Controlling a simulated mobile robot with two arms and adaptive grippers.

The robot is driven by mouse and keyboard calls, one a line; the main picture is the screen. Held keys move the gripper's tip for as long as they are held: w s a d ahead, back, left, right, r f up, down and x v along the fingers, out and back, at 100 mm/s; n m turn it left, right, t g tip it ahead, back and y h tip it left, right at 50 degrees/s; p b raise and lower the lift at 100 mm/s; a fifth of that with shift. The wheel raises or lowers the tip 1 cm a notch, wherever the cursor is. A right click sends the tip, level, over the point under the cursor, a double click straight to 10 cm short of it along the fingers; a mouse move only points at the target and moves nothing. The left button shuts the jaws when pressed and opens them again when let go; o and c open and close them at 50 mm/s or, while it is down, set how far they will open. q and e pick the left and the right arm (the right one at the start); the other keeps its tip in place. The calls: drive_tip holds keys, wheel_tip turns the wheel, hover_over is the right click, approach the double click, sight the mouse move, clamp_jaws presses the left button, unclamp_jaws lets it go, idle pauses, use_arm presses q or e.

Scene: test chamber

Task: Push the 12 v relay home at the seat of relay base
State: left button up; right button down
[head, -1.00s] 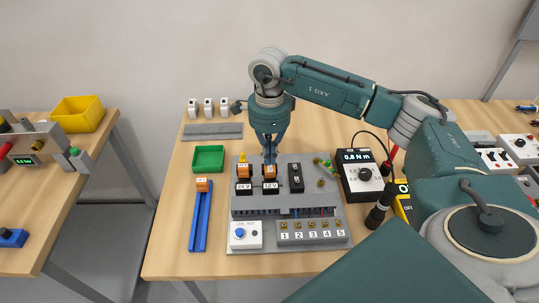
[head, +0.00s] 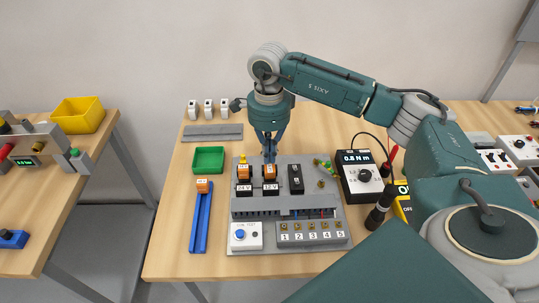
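The orange 12 V relay (head: 270,171) stands upright in the relay base (head: 238,203), above the 12 V label (head: 270,188). My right gripper (head: 270,158) points straight down at it, its fingers drawn together and their tips at the relay's top. The tips look narrower than the relay and seem to touch it; the exact contact is too small to make out. Another orange relay (head: 244,171) is to its left above the 24 V label (head: 244,188). A black relay (head: 296,180) is to its right. How deep the 12 V relay sits is hard to see. My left gripper is not in view.
A blue rail (head: 201,222) with an orange relay (head: 204,186) lies left of the base, with a green tray (head: 208,160) behind it. A torque meter (head: 361,176) stands close on the right. A coil test box (head: 246,236) is in front.

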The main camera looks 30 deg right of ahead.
drive_tip(key=shift+r, duration=0.6)
wheel_tip(320, 180, up, 12)
drive_tip(key=shift+f, duration=0.25)
